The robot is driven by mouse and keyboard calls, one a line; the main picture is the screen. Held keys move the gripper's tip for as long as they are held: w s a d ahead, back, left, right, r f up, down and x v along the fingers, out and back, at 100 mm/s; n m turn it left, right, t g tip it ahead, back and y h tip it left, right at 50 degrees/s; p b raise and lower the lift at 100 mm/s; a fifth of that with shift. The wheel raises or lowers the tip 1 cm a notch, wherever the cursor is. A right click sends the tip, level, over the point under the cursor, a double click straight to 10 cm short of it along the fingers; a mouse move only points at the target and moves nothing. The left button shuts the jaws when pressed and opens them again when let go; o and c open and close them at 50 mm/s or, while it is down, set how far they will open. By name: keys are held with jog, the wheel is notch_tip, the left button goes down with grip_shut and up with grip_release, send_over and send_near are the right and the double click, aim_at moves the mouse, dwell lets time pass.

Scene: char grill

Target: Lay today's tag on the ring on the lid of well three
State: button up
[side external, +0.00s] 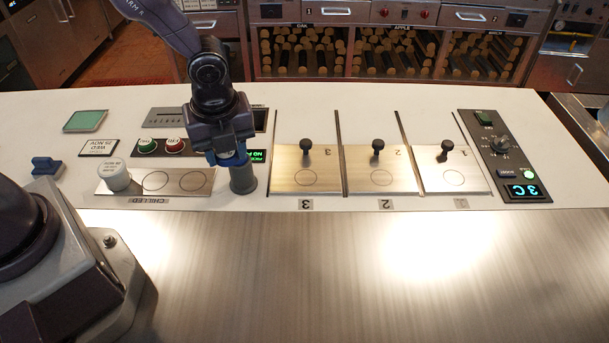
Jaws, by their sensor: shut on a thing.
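My gripper (235,160) points down at the right end of the chilled plate (135,186). It is shut on a grey cylinder (243,181), whose upper part the fingers hide; I cannot tell whether its base touches the counter. Any writing on its top is hidden. The lid of well three (284,161) lies flat to the right of my gripper, with a black knob and an empty printed ring (293,178). A card (98,147) reading "WED 25 NOV" lies at the left. A white cylinder (115,176) with print on top stands on the chilled plate.
Lids two (368,163) and one (440,164) continue rightward, each with a knob and empty ring. A control panel (500,148) showing "3 C" is beyond. A blue block (46,165) and green pad (85,120) lie at left. The steel front (330,270) is clear.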

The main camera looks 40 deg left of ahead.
jog(key=w+d, duration=0.2)
send_over(305, 177)
jog(key=s, duration=0.1)
notch_tip(305, 177, down, 8)
jog(key=shift+s+d, duration=0.1)
jog(key=shift+w+f, duration=0.4)
jog(key=shift+f, duration=0.05)
jog(key=shift+w+d+f, duration=0.1)
jog(key=shift+w+f, duration=0.05)
jog(key=shift+f, duration=1.55)
jog(key=shift+f, duration=0.15)
jog(key=o, duration=0.9)
